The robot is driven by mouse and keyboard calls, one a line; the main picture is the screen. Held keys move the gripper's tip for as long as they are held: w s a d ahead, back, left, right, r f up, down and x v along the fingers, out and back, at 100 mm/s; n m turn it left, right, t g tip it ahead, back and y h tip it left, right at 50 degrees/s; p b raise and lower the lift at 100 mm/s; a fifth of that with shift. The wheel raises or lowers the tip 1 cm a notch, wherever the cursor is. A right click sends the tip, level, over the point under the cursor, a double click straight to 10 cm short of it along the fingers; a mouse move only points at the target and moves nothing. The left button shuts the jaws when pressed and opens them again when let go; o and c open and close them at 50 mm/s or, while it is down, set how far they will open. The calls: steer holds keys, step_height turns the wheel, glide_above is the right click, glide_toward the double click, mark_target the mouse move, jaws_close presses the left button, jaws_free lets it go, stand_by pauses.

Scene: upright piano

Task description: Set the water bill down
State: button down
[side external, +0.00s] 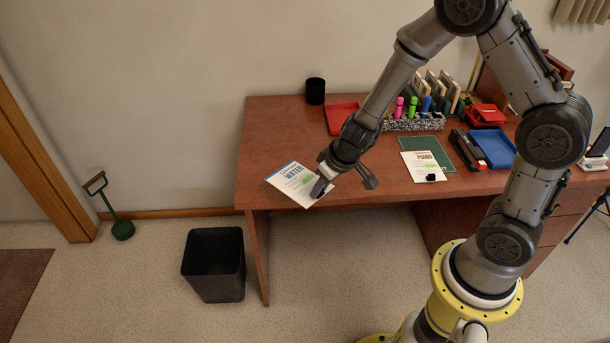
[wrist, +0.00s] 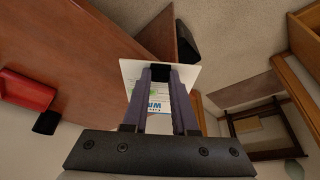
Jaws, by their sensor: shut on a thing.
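The water bill (side external: 292,178) is a white sheet with a blue "WATER" heading, at the front left of the brown desk (side external: 285,130) in the side view. My gripper (side external: 324,181) is shut on its right edge. In the wrist view, the bill (wrist: 129,80) shows between and beyond the fingers of my gripper (wrist: 160,75), tilted against the desk edge. The bill overlaps the desk's left front corner; I cannot tell whether it touches the desktop.
A black waste bin (side external: 214,265) stands on the floor below the desk's left end. A "PIANO" sheet (side external: 424,164) lies on a green mat (side external: 440,150). A red tray (side external: 341,117), a black cup (side external: 315,91) and a pen organizer (side external: 412,123) stand at the back. The desktop's left part is clear.

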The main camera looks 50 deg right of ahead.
steer(key=shift+w+a+r+n, duration=0.15)
steer(key=shift+w+n, duration=0.15)
steer(key=shift+w, duration=0.1)
steer(key=shift+d, duration=0.25)
steer(key=w+d+r+m+h, duration=0.1)
steer(key=d+r+m, duration=0.15)
steer(key=d, duration=0.65)
steer(key=w+d+r+m+g+h, duration=0.15)
steer(key=d+m, duration=0.25)
steer(key=d, duration=0.6)
steer(key=w+d+r+m+h, duration=0.1)
steer(key=w+d+r+m, duration=0.15)
steer(key=d, duration=0.65)
steer(key=shift+y, duration=0.25)
steer(key=w+d+f, duration=0.2)
steer(key=w+f, duration=0.1)
steer(key=w+d+f, duration=0.6)
steer(key=w+f, duration=0.1)
steer(key=shift+s+a+x, duration=0.1)
steer(key=shift+a+x, duration=0.05)
steer(key=shift+x, duration=0.75)
steer(key=shift+s+a+x, duration=0.1)
steer(key=shift+a+x, duration=0.1)
steer(key=shift+x, duration=0.7)
steer(key=shift+f, duration=0.25)
